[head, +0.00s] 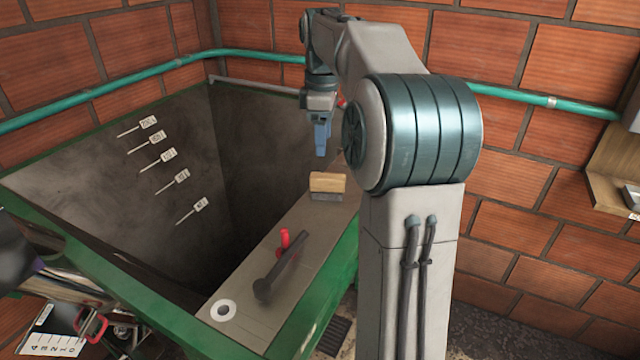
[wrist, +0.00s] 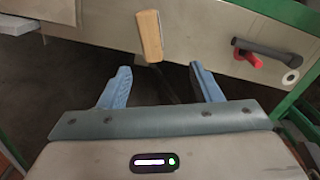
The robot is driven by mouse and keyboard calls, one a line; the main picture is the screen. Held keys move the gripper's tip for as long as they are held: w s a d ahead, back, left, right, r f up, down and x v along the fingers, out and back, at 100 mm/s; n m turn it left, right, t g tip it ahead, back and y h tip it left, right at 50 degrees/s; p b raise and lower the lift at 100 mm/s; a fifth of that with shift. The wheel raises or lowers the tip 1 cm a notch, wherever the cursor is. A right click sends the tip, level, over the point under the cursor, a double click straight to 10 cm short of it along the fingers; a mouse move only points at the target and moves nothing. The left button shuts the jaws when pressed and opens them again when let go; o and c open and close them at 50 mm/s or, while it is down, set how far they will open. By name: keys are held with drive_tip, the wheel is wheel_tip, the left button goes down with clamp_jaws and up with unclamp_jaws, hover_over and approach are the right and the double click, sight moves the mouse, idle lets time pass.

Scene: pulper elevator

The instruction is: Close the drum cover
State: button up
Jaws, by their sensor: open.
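I cannot pick out the drum cover for certain. A shiny curved metal part (head: 75,283) shows at the lower left of the head view, outside the green-rimmed bin (head: 90,262) and cut by the frame edge. A red handle (head: 93,326) is just below it. I cannot tell whether either belongs to the drum. My gripper (head: 321,150) hangs over the bin's far part, fingers down, well away from these parts. In the wrist view, its two blue fingers (wrist: 162,82) are spread apart with nothing between them.
A grey ledge (head: 260,262) along the bin carries a wooden-backed brush (head: 328,183), a dark lever (head: 280,270), a red handle piece (head: 285,240) and a white ring (head: 223,310). A teal pipe (head: 545,100) runs along the brick walls. A wooden shelf (head: 612,165) is at right.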

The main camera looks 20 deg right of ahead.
sight(328, 175)
drive_tip(key=shift+n, duration=0.5)
drive_tip(key=f, duration=0.3)
drive_tip(key=d+f, duration=0.1)
drive_tip(key=f, duration=0.1)
drive_tip(key=w+f, duration=0.1)
drive_tip(key=f, duration=0.2)
drive_tip(key=shift+d+f, duration=0.3)
drive_tip(key=shift+d, duration=0.1)
drive_tip(key=shift+w+f+p, duration=0.1)
drive_tip(key=shift+f+p, duration=0.6)
drive_tip(key=shift+f, duration=1.95)
drive_tip(key=c, duration=1.2)
drive_tip(key=shift+r, duration=0.15)
